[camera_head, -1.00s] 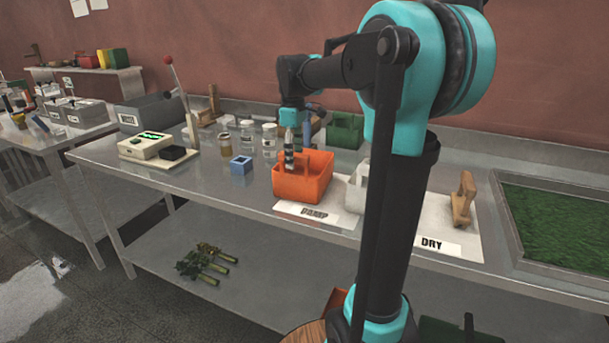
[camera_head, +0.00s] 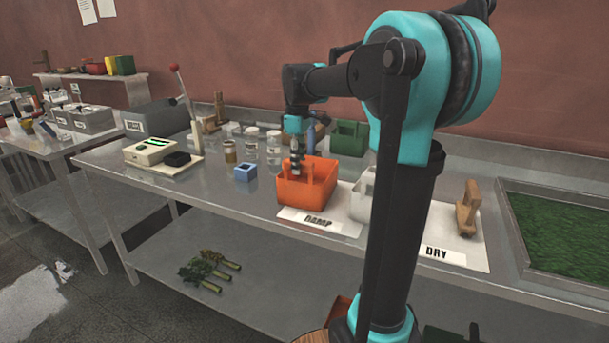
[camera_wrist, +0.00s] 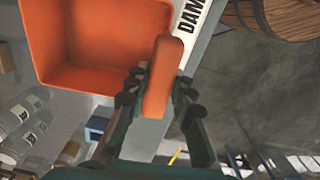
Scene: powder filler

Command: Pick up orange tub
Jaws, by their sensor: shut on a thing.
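The orange tub (camera_head: 307,192) is an open box with an upright handle, at the "DAMP" label (camera_head: 320,221) on the steel bench. My gripper (camera_head: 297,166) points down at the tub in the head view. In the wrist view my gripper (camera_wrist: 158,100) has one finger on each side of the tub's orange handle (camera_wrist: 164,72) and is shut on it. The tub's open inside (camera_wrist: 100,45) looks empty in the wrist view. Whether its base touches the bench cannot be told; the fingertips are partly hidden in the head view.
A green tub (camera_head: 349,138) is behind. A blue block (camera_head: 244,172) and several jars (camera_head: 250,147) are left. A grass tray (camera_head: 565,230) is far right.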

